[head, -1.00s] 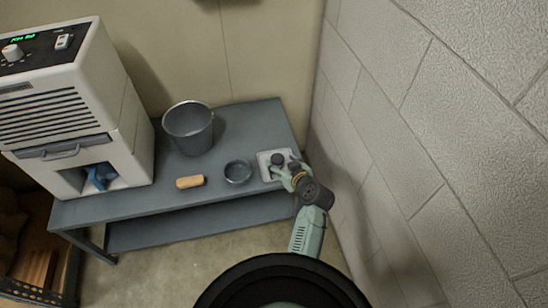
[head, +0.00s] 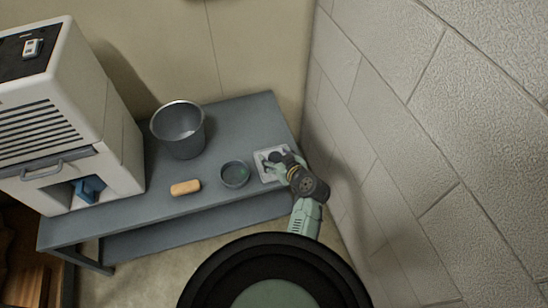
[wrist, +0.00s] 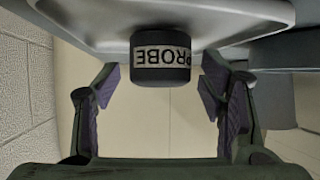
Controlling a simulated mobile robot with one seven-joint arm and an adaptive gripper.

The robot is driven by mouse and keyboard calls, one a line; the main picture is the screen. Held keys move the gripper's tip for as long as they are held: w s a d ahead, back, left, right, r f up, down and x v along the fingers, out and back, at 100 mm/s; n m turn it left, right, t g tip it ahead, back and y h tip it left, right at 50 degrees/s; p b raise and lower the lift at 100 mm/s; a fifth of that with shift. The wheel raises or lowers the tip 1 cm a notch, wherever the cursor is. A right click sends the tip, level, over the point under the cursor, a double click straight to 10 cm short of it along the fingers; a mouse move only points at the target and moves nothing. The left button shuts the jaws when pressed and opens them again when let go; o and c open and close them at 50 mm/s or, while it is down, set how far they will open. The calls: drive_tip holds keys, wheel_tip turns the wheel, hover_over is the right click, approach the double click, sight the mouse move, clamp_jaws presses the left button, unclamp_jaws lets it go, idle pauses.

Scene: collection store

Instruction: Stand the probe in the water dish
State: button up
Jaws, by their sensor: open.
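The probe (wrist: 161,66) is a short dark cylinder with a white band lettered PROBE, upside down in the wrist view. It is at the pale holder plate (head: 267,157) on the right end of the grey bench; the plate's pale underside or edge (wrist: 90,28) spans the top of the wrist view. My gripper (wrist: 158,88) is open, with one finger on each side of the probe and visible gaps between. In the head view my gripper (head: 284,166) is at the plate and hides much of the probe. The water dish (head: 235,174) is a small round dark bowl left of the plate.
A metal bucket (head: 180,131) stands behind the dish. A tan block (head: 185,188) lies left of the dish. A white dehumidifier (head: 120,135) fills the bench's left end. A block wall (head: 400,140) rises close on the right of my arm. The bench (head: 235,117) is clear behind the dish.

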drive_tip(key=c, duration=1.4)
drive_tip(key=shift+r, duration=0.15)
